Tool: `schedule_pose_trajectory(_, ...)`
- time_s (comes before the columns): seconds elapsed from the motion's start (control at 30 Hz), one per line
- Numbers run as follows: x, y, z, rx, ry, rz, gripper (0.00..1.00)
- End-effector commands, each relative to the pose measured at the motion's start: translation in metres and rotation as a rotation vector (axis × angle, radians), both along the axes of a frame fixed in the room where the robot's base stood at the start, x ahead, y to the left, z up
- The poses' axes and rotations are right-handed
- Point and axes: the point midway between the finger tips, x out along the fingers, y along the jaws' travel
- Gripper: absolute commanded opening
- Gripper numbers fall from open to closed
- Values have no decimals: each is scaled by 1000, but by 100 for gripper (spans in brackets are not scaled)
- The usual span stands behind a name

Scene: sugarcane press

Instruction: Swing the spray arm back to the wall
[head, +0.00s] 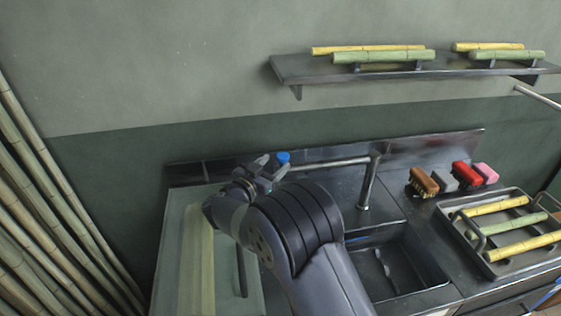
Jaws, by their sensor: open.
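The spray arm (335,162) is a thin metal pipe that runs left from the top of an upright post (366,186) behind the sink. A blue knob (283,157) shows at its left end. My gripper (272,168) is open, with its fingers pointing toward the wall, right at the blue knob. I cannot tell whether the knob lies between the fingers or just behind them. My arm hides part of the counter and the sink's left side.
The sink (408,262) is right of my arm. A pale green board (175,245) lies left. Brushes (424,182) and a rack (481,259) of cane pieces stand right. A shelf (300,72) with cane hangs above. Tall canes (35,170) lean at far left.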

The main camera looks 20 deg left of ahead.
Motion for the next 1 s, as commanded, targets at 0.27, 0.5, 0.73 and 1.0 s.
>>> schedule_pose_trajectory(0.27,-46,16,-1,0,-1,3,54)
schedule_pose_trajectory(0.5,-56,18,0,1,-1,-1,54)
schedule_pose_trajectory(0.73,-56,18,0,0,-1,-1,54)
schedule_pose_trajectory(1.0,-32,9,1,-1,-1,-4,54)
